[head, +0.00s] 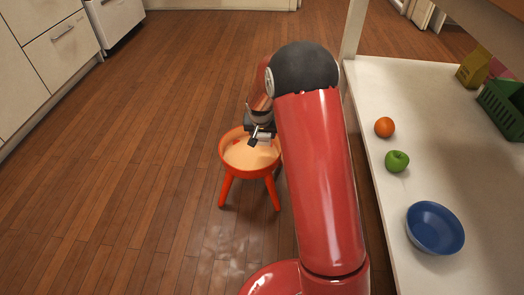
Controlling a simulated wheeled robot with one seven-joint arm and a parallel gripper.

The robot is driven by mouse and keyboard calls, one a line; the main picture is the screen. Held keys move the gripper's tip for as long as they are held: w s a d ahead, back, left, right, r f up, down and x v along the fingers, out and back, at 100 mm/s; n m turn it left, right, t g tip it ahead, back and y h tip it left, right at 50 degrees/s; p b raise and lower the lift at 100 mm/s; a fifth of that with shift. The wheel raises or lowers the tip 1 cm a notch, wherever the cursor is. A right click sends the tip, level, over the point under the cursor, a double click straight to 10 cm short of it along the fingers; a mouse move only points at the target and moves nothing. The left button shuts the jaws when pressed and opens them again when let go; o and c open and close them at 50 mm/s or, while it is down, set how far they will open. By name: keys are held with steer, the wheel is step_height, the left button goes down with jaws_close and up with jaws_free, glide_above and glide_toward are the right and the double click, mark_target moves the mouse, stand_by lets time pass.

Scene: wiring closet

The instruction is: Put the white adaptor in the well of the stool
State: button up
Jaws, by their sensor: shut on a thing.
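The orange stool (226,161) stands on the wooden floor, with a round, pale well inside its raised rim. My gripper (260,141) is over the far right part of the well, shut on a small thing. A small pale patch at the jaws looks like the white adaptor, but it is too small to make out clearly. I cannot tell whether it touches the well's floor or hangs above it. My red arm hides the area just right of the stool.
A pale table (390,83) on the right bears an orange (384,127), a green apple (397,161), a blue bowl (435,228) and a green crate (502,108). White cabinets (55,40) line the left. The floor between is clear.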

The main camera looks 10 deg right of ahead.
mark_target(262, 145)
step_height(262, 145, down, 7)
steer(key=shift+f+b, duration=0.2)
steer(key=shift+b, duration=0.4)
steer(key=shift+f, duration=0.1)
steer(key=o, duration=1)
steer(key=shift+o, duration=0.2)
